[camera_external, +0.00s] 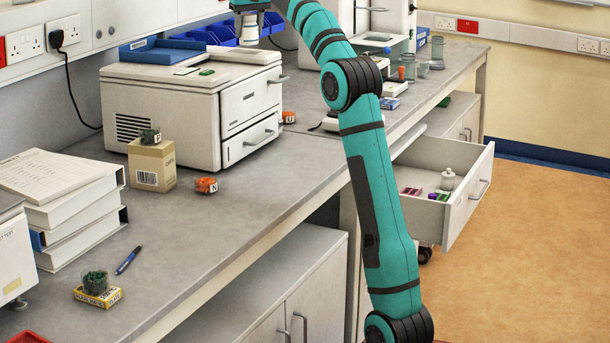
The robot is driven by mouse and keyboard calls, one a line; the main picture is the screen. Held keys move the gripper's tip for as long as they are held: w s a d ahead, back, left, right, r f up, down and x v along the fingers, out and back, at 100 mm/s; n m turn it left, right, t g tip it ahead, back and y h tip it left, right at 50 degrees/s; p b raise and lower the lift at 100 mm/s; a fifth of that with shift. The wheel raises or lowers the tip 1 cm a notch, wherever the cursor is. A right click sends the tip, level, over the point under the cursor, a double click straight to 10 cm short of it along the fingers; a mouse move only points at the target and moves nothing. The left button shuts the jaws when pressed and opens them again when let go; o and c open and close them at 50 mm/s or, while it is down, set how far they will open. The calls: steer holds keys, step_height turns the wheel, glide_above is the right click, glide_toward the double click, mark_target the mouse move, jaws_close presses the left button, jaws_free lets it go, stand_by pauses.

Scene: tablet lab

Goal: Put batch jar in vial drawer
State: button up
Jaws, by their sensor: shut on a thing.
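My gripper (250,8) is at the top edge, partly cut off, above the back of the white printer-like machine. It is shut on a small pale grey thing (248,29), too small to identify surely. Small lettered jars stand about: a green one marked P (150,135) on a carton, an orange one marked N (206,185) on the bench, and an orange one marked U (288,117) by the machine. A clear jar with green contents (95,282) sits on a yellow box. I cannot tell which is the batch jar. An open drawer (468,208) under the bench, at right, holds a white bottle and small purple and green items.
The white machine (160,105) stands on the grey bench (235,225). The carton (152,166), stacked binders (75,210) and a blue pen (128,260) are at left. Glassware and more equipment stand at the far end. My arm crosses in front of the bench, left of the drawer.

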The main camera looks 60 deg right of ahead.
steer(key=s+d+m, duration=0.1)
steer(key=s+d, duration=0.3)
steer(key=d, duration=0.3)
steer(key=s+d+m, duration=0.2)
steer(key=s+d, duration=0.2)
steer(key=d, duration=0.4)
steer(key=s+d+f+m+g, duration=0.1)
steer(key=s+d+m, duration=0.2)
steer(key=s+d, duration=1.1)
steer(key=s+d+f+m, duration=0.25)
steer(key=s+d, duration=0.85)
steer(key=s, duration=0.7)
steer(key=shift+h, duration=0.3)
steer(key=f, duration=5.7)
steer(key=shift+w+a, duration=0.2)
steer(key=shift+a, duration=0.05)
steer(key=shift+f, duration=0.15)
steer(key=o, duration=0.8)
steer(key=shift+o, duration=0.2)
step_height(320, 180, up, 12)
steer(key=a, duration=0.1)
steer(key=shift+s+a, duration=0.15)
steer(key=shift+a, duration=0.05)
